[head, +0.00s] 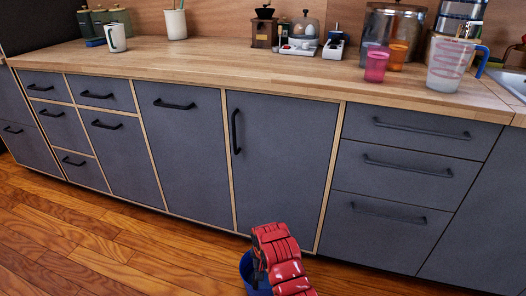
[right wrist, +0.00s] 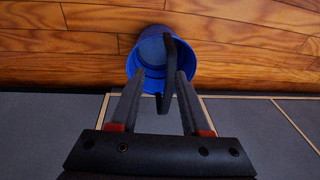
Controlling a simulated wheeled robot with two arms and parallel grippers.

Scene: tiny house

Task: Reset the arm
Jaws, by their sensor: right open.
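My right gripper (right wrist: 160,80) is open in the right wrist view, its two fingers reaching toward a blue bucket (right wrist: 135,62). A dark curved handle (right wrist: 174,50) rises from the bucket and passes between the spread fingers; I cannot tell whether either finger touches it. In the head view my red right arm comes up at the bottom centre and partly hides the blue bucket (head: 247,268), which is on the wooden floor close to the cabinets. The gripper's fingers are not clear there. My left gripper is in neither view.
Grey cabinets (head: 275,150) with black handles run along the wall under a wooden countertop (head: 230,62). On it are a white mug (head: 115,38), a measuring jug (head: 450,66), a pink cup (head: 376,66) and a coffee grinder (head: 263,30). The wooden floor (head: 90,240) at left is clear.

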